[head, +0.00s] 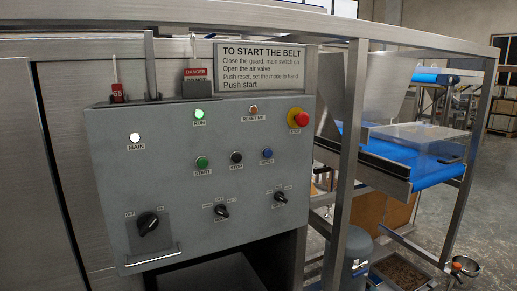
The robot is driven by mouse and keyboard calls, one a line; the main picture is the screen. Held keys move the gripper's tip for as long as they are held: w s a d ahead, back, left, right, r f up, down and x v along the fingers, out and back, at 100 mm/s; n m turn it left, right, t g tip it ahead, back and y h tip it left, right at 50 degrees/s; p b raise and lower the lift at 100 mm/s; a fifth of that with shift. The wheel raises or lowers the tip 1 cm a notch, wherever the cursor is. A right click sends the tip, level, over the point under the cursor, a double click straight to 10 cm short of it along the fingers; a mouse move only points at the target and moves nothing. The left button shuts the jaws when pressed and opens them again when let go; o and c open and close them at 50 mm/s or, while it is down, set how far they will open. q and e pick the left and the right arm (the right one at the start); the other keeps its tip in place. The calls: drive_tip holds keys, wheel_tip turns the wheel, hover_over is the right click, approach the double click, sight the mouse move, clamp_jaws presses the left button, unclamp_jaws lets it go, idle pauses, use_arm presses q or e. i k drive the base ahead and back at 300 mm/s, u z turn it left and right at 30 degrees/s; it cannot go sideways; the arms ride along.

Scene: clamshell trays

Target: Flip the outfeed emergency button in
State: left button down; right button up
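A red mushroom button on a yellow base (299,117) sits at the upper right of the grey control panel (185,180) in the head view. A label below it seems to read STOP. I cannot tell whether it is pressed in or out, or whether it is the outfeed button; no outfeed label is readable. A small orange-red knob (456,266) shows low at the far right, too small to tell what it is. Neither of my grippers is in view.
The panel has a lit white MAIN lamp (135,138), a lit green RUN lamp (199,114), push buttons and black rotary switches (148,222). A steel post (349,150) stands right of the panel. Behind it is a blue belt (400,165) with a clear tray.

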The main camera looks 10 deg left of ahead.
sight(302, 118)
drive_tip(key=u, duration=0.55)
drive_tip(key=k, duration=1.3)
drive_tip(key=z, duration=0.15)
drive_tip(key=i, duration=1.75)
drive_tip(key=u, duration=0.6)
